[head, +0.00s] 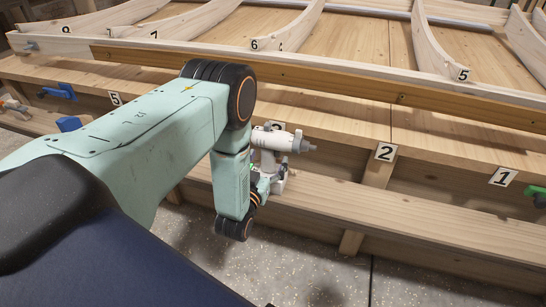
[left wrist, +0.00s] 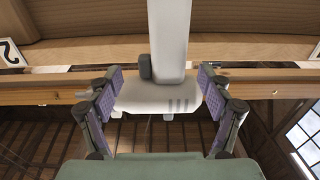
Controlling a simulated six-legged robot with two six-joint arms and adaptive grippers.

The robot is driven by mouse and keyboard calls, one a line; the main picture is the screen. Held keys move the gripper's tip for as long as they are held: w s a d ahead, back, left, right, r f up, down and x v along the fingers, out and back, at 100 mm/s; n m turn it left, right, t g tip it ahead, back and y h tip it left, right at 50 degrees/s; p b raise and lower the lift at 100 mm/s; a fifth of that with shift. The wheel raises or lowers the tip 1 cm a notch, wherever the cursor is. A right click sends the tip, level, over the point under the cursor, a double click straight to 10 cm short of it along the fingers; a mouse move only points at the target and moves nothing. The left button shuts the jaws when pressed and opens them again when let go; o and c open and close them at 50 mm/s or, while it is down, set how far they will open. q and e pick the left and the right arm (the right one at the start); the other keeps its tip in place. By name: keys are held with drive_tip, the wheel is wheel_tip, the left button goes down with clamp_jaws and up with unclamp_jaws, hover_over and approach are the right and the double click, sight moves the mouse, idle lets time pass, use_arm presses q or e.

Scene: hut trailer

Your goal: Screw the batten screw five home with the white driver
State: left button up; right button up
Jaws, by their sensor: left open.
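The white driver (head: 284,140) is in the middle of the head view, its grey nose pointing right, just in front of the bench-side rail. My left gripper (head: 264,183) is beside its lower part, partly hidden by my own arm. In the left wrist view my left gripper (left wrist: 160,92) is open, one purple-padded finger on each side of the driver (left wrist: 168,35). I cannot tell whether the pads touch it. The long brown batten (head: 330,80) runs along the edge of the ribbed frame. Small screw-like dots show on a timber in the wrist view; I cannot single out screw five. My right gripper is not in view.
Numbered tags, such as 2 (head: 385,152) and 1 (head: 503,176), mark the bench front. Blue clamps (head: 69,123) are at the left and a green one (head: 537,194) at the right edge. A lower plank (head: 400,215) runs below the driver, mostly clear.

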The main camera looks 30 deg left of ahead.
sight(269, 156)
use_arm(q)
drive_tip(key=x, duration=0.2)
drive_tip(key=b+x, duration=0.1)
drive_tip(key=x, duration=0.1)
drive_tip(key=shift+a+f, duration=0.1)
drive_tip(key=shift+f, duration=0.3)
drive_tip(key=shift+s+r, duration=0.15)
drive_tip(key=shift+c, duration=0.4)
